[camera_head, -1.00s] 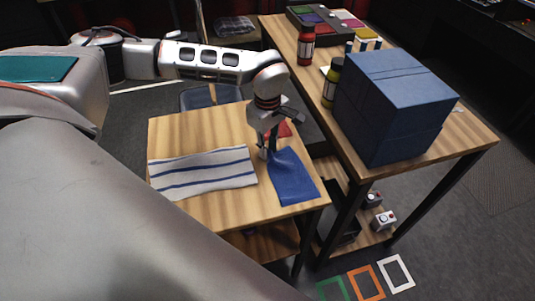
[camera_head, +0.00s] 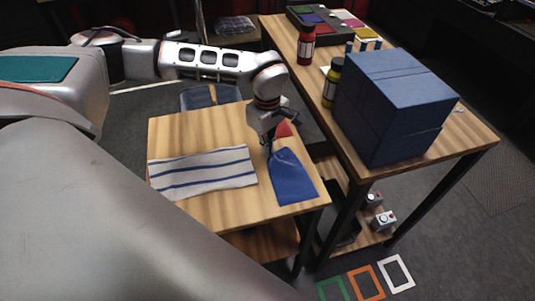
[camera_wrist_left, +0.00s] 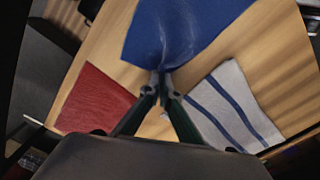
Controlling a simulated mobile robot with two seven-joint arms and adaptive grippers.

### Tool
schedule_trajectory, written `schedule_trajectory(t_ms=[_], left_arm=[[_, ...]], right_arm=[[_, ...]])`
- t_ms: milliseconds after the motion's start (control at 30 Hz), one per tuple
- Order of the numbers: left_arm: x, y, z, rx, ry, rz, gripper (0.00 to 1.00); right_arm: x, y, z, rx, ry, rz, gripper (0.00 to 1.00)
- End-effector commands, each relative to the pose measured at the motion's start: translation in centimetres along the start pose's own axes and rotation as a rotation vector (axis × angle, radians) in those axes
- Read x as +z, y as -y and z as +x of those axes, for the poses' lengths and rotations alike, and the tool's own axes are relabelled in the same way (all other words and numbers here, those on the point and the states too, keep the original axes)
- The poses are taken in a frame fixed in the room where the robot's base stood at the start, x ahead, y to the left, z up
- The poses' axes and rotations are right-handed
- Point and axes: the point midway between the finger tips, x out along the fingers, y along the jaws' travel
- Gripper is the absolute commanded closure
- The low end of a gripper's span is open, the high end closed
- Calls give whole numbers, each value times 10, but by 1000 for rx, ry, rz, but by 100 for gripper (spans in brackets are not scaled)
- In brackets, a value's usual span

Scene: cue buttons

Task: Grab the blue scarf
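The blue scarf (camera_head: 292,180) lies on the small wooden table (camera_head: 222,212), near its right edge. My left gripper (camera_head: 269,153) points down at the scarf's far edge. In the left wrist view the fingertips (camera_wrist_left: 161,78) are together on the edge of the blue scarf (camera_wrist_left: 185,30). The cloth bunches and creases at the tips, while the rest of it spreads flat. My right gripper is not in view.
A white cloth with blue stripes (camera_head: 203,172) lies left of the scarf. A red cloth (camera_wrist_left: 92,100) lies close by, partly hidden by my gripper in the head view. A taller table with a large blue box (camera_head: 392,105) and bottles (camera_head: 306,45) stands to the right.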

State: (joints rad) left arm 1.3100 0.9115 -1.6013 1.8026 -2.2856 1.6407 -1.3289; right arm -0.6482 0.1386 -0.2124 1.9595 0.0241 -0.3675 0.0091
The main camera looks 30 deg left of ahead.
Motion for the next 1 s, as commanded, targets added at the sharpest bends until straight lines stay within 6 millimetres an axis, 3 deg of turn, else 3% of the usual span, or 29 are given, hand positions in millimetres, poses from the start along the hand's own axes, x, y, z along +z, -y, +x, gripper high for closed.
schedule_trajectory(t_ms=[467,800,900,1000], left_arm=[[0,1,-6,-1,-1,0,100],[0,0,-63,-1,0,0,100],[0,0,-80,1,0,0,100],[0,0,-97,0,0,0,100]], right_arm=[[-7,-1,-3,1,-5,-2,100],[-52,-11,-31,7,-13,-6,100],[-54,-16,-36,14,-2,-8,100],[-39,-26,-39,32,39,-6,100]])
